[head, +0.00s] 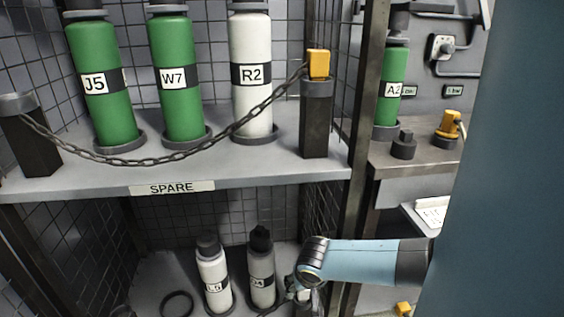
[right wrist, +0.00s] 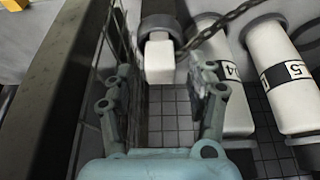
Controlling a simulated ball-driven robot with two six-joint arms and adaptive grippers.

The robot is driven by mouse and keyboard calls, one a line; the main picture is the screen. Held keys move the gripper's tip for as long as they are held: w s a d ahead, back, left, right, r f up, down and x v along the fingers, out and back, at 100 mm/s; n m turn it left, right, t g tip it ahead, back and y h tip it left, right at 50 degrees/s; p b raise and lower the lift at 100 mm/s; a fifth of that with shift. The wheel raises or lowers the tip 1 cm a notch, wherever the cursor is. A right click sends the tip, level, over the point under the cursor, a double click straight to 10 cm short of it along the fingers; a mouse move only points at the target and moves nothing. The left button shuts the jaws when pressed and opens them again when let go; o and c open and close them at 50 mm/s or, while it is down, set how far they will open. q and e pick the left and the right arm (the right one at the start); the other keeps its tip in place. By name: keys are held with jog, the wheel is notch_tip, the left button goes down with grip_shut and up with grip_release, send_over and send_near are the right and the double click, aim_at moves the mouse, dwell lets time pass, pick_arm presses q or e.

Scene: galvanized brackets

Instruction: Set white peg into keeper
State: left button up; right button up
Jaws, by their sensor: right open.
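The white peg (right wrist: 159,62) is a pale block in the right wrist view, at the mouth of the dark round keeper (right wrist: 160,22). The two look in line and touching, but I cannot tell how deep the peg sits. A chain (right wrist: 222,24) runs from beside the peg to the upper right. My right gripper (right wrist: 160,80) is open, its fingers on either side of the peg with gaps showing. In the head view my right gripper (head: 301,284) is low, at the lower shelf, partly hidden by its wrist. My left gripper is not in view.
White bottles (right wrist: 300,92) stand close to the right finger; two show on the lower shelf (head: 213,275). A dark frame post (right wrist: 50,70) is on the left. Above, the SPARE shelf (head: 255,178) holds green and white cylinders behind a chain with a yellow peg (head: 318,63).

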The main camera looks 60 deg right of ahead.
jog(key=v, duration=1)
jog(key=shift+r, duration=0.3)
jog(key=shift+a, duration=0.1)
